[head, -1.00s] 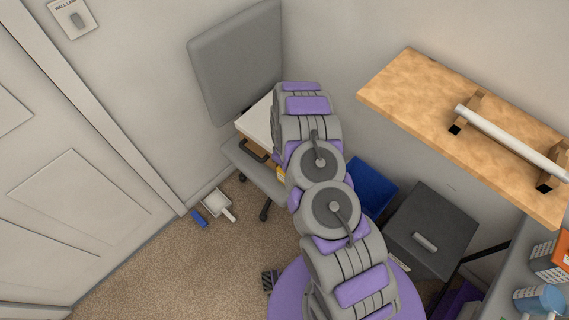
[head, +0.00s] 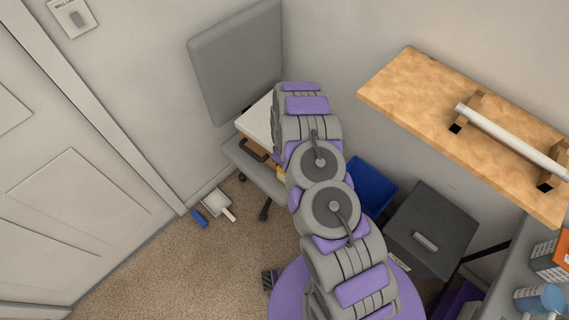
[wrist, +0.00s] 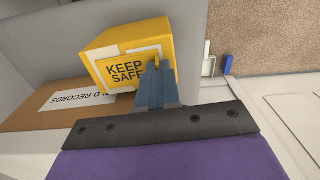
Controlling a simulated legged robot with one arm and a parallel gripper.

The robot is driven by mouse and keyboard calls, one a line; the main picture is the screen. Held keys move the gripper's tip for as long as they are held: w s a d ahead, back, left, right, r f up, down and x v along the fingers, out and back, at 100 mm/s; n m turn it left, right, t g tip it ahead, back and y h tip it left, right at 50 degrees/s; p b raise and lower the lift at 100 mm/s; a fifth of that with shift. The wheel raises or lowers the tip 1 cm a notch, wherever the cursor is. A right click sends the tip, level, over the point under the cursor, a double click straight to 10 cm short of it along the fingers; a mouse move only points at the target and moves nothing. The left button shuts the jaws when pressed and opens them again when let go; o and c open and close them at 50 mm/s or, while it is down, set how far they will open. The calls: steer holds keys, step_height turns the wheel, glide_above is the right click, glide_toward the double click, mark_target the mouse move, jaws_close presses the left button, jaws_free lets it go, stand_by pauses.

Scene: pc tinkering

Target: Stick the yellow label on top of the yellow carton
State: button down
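The yellow carton (wrist: 110,48) sits at the upper left of the wrist view. Its near face bears dark "KEEP SAFE" lettering and pale strips. My gripper (wrist: 157,72) is in front of its right part, with its blue-grey fingers close together. A thin yellow piece (wrist: 157,61), apparently the yellow label seen nearly edge-on, sticks out between the fingertips. I cannot tell whether it touches the carton. In the head view my arm covers my gripper and most of the carton; only a little yellow (head: 281,171) shows beside the arm.
A brown box (wrist: 50,118) with a white "RECORDS" label lies below and left of the carton. A grey chair (head: 240,60) holds white and brown boxes. A dustpan (head: 217,204) lies on the carpet. A wooden shelf (head: 420,95) juts out at right.

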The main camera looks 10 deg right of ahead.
steer(key=c, duration=1.3)
jaws_free()
steer(key=shift+r+p, duration=2.15)
steer(key=shift+r, duration=6.45)
steer(key=shift+r, duration=0.1)
